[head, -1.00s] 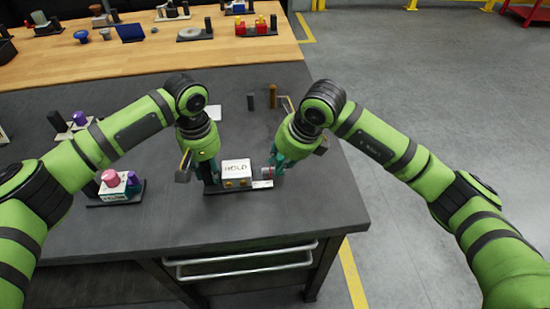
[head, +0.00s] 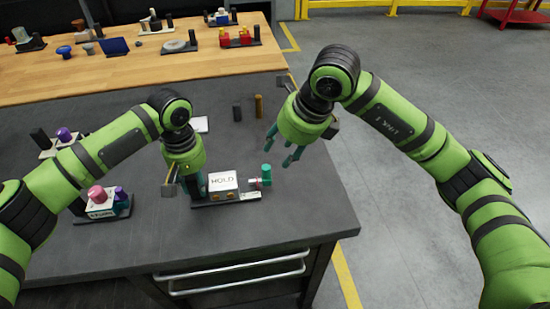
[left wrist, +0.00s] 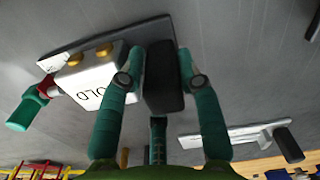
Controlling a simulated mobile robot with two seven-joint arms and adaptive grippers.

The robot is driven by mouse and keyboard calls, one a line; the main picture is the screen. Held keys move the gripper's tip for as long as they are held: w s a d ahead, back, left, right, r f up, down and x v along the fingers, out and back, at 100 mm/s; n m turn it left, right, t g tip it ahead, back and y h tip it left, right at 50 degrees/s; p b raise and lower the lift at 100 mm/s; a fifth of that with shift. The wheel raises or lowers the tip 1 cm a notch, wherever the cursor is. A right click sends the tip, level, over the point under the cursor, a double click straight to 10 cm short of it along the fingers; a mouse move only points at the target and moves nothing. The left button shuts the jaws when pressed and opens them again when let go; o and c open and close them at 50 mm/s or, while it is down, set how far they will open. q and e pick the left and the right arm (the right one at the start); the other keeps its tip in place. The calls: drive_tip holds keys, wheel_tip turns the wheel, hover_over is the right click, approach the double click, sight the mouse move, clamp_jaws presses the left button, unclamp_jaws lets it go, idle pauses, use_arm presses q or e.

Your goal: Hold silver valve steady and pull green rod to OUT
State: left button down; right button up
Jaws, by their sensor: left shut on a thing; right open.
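My left gripper (left wrist: 164,62) is shut around a black post (left wrist: 160,88) at the base's left end, beside the box. My right gripper (head: 284,148) is open and empty, above and right of the rod, clear of it.
Another fixture with pink and purple knobs (head: 104,207) stands to the left on the dark table. Two small posts (head: 248,108) and a pale plate stand behind the valve. The table's right edge lies close to the valve; the tabletop between is clear.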

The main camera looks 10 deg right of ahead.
drive_tip(key=shift+v, duration=1.6)
use_arm(q)
drive_tip(key=c, duration=0.8)
unclamp_jaws()
drive_tip(key=shift+w+f, duration=0.1)
drive_tip(key=shift+w, duration=0.05)
use_arm(e)
drive_tip(key=shift+w, duration=0.1)
